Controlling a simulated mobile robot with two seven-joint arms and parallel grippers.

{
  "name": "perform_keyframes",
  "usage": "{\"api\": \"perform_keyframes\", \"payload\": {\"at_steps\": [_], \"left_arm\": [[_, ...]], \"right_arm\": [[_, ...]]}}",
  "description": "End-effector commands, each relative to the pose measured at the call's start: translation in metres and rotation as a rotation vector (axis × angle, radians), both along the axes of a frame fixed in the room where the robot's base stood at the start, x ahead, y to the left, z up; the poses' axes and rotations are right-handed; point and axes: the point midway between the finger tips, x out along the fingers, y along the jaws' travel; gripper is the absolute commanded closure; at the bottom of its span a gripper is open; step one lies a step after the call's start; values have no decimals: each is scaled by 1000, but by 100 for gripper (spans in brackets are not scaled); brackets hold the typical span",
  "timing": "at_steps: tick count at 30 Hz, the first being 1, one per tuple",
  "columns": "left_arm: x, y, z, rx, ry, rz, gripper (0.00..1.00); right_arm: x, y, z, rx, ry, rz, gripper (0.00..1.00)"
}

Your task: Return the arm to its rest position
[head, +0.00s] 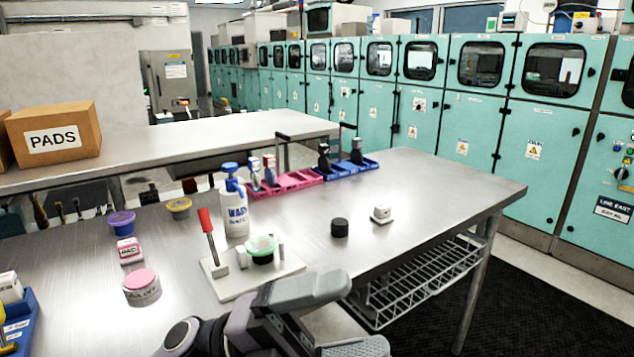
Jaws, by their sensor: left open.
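My left gripper (366,314) is at the bottom middle of the head view, in front of the near edge of the steel table (440,200). Its two grey fingers are spread apart, with nothing seen between them. The white board (225,288), with a red-handled lever (207,225) and a green-rimmed dark cup (261,249), lies on the table just behind the gripper. The upper finger overlaps the board's near edge in the picture; I cannot tell whether they touch. My right gripper is not in view.
Pink (285,184) and blue (362,168) trays are behind. A wire shelf (415,285) hangs under the table. The table's right part is clear.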

Motion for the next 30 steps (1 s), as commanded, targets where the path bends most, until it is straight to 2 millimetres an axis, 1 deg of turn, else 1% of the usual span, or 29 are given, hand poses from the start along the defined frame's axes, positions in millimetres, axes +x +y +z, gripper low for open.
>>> {"api": "perform_keyframes", "payload": {"at_steps": [1,2,5,6,8,9,11,12,14,15,17,18,19,20,21,23,24,27,30], "left_arm": [[11,8,-6,-59,115,59,2],[18,13,-10,-92,178,97,2],[42,34,-29,-188,394,221,2],[51,43,-40,-221,483,272,2],[63,59,-60,-265,617,350,2],[70,70,-77,-291,709,403,2],[76,87,-103,-324,845,481,2],[79,99,-123,-343,937,535,2],[79,116,-156,-365,1077,615,2],[76,128,-179,-378,1171,668,2],[68,146,-214,-391,1311,748,2],[60,157,-238,-396,1405,799,2],[52,165,-256,-398,1475,839,2],[43,173,-273,-399,1544,875,2],[29,183,-296,-398,1634,922,2],[7,196,-325,-393,1755,987,2],[-7,204,-342,-389,1829,1025,2],[-39,217,-372,-377,1970,1095,2],[-60,224,-389,-366,2054,1135,2]], "right_arm": [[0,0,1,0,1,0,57],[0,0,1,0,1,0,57],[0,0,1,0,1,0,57],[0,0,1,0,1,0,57],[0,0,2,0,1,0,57],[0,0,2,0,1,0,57],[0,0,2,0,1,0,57],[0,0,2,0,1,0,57],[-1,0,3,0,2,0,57],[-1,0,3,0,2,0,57],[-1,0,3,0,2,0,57],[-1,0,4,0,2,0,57],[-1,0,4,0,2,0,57],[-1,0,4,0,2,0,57],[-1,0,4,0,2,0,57],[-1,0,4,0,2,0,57],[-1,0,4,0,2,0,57],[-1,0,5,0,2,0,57],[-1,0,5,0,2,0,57]]}}
